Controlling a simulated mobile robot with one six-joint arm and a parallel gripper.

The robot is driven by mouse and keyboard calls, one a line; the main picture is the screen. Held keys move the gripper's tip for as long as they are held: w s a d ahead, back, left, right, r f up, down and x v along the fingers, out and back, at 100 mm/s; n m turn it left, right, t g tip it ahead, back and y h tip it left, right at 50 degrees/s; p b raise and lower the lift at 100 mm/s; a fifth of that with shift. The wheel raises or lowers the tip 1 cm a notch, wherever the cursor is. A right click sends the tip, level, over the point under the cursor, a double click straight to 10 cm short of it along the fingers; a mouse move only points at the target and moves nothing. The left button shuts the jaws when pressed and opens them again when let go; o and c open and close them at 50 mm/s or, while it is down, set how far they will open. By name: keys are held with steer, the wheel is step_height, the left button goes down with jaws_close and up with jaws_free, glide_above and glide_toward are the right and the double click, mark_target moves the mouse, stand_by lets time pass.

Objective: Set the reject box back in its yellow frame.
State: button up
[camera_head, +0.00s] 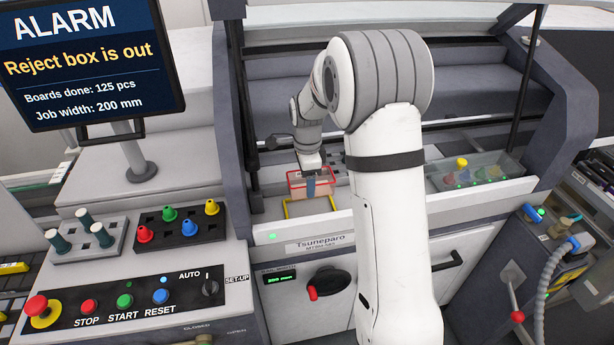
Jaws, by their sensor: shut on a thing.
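The reject box (298,187) is a small box with a red rim and a pinkish-tan body. My gripper (311,176) points down and is shut on it; the fingers are small in the picture, and a blue-grey part shows at the box's front. The yellow frame (286,210) is on the light machine ledge, just below the box in the picture. The box looks to be above the frame; I cannot tell whether they touch. My arm covers what lies to the right of the frame.
A clear bin (437,182) with coloured pieces stands on the ledge to the right. Dark posts (240,110) edge the machine opening on the left. The control panel (130,310) and alarm screen (90,55), reading "Reject box is out", are at left. A red-tipped knob (325,284) is below the ledge.

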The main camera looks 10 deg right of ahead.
steer(key=shift+f+b, duration=2.25)
steer(key=shift+f, duration=1.55)
steer(key=o, duration=1.3)
steer(key=shift+o, duration=0.2)
steer(key=shift+r, duration=0.1)
steer(key=shift+s+r+p, duration=0.1)
steer(key=shift+r+p, duration=2.45)
steer(key=shift+r, duration=1.4)
